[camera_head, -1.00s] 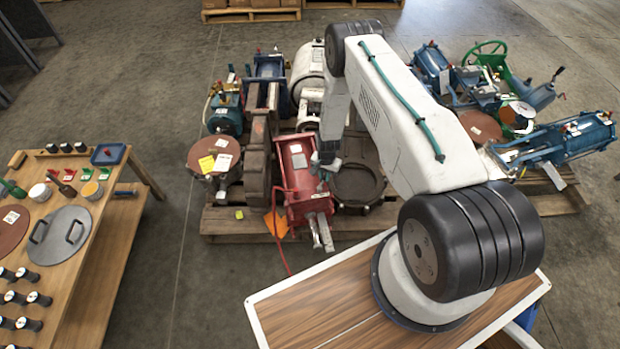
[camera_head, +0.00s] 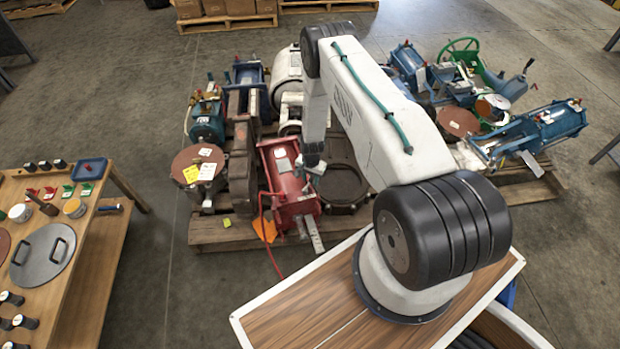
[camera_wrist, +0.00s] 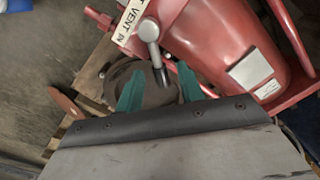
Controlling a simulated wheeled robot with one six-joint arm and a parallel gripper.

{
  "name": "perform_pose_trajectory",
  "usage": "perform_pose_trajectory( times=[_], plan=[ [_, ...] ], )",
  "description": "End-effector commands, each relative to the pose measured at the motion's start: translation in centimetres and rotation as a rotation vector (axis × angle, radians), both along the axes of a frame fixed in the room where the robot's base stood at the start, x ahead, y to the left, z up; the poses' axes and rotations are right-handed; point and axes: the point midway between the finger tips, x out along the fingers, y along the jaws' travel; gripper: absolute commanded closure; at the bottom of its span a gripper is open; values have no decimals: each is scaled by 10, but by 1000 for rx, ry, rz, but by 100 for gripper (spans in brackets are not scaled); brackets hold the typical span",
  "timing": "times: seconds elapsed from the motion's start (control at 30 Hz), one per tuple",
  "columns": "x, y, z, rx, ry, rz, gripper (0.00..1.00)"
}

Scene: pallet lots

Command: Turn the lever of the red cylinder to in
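The red cylinder (camera_head: 290,185) lies on the pallet, left of my arm. It fills the upper right of the wrist view (camera_wrist: 225,40). Its lever has a grey metal hub (camera_wrist: 149,30) and a dark grip end (camera_wrist: 161,76) pointing down the picture. A white label (camera_wrist: 131,20) beside the hub reads "VENT IN". My gripper (camera_wrist: 160,72) is open, with one teal finger on each side of the lever's grip end and visible gaps to both. In the head view my gripper (camera_head: 314,166) is at the cylinder's right side, its fingers mostly too small to make out.
The wooden pallet (camera_head: 215,235) is crowded: a brown flanged part (camera_head: 343,185) sits right of the cylinder and a rusty housing (camera_head: 241,180) left. An orange tag (camera_head: 264,229) hangs in front. A table (camera_head: 95,270) with parts stands left, with open floor between.

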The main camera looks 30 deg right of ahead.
Motion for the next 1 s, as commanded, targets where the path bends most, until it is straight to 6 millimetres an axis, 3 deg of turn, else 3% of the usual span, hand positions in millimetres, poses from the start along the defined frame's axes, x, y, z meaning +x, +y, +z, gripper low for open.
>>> perform_pose_trajectory(
  times=[0.23, 0.63, 1.0],
  plan=[
    [1, -1, 9, -1, -3, 0, 62],
    [0, -1, 70, 0, -1, 0, 62],
    [-1, -1, 78, 0, 0, 0, 62]
  ],
)
